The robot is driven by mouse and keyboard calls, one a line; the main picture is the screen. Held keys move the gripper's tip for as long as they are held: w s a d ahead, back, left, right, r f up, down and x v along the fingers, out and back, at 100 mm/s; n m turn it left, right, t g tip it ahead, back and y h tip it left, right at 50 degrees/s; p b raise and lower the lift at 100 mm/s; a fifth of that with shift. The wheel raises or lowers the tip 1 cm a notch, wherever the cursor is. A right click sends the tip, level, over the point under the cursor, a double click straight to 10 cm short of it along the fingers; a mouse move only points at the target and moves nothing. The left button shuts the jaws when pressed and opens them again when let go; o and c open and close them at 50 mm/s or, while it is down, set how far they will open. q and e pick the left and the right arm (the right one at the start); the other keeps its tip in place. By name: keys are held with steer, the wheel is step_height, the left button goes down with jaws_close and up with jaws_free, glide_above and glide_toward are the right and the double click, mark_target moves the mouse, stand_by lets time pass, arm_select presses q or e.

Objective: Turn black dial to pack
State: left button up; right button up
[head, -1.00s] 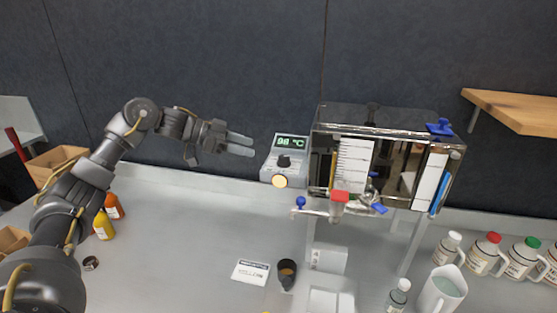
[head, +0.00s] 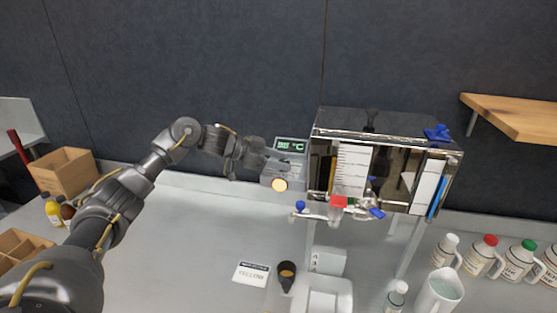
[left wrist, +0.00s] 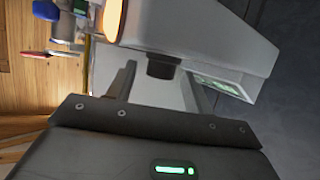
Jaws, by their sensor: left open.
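The grey control box (head: 272,183) has a green display (head: 291,145) at its top and a glowing round orange light (head: 279,185) below. The black dial (left wrist: 162,67) shows in the left wrist view, sticking out from the box face. In the head view my fingers largely hide it. My left gripper (head: 277,161) is open in front of the box. In the left wrist view its two fingers stand on either side of the dial, with a gap to each. I cannot read the dial's setting. My right gripper is not in view.
A glass-fronted evaporator tank (head: 387,160) stands just right of the box, with a red-topped valve (head: 338,202) below. A "YELLOW" card (head: 251,273) and a dark cup (head: 287,274) are on the bench. Jugs (head: 484,258) line the right. The bench below my arm is clear.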

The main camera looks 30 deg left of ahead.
arm_select(q)
steer(key=c, duration=1)
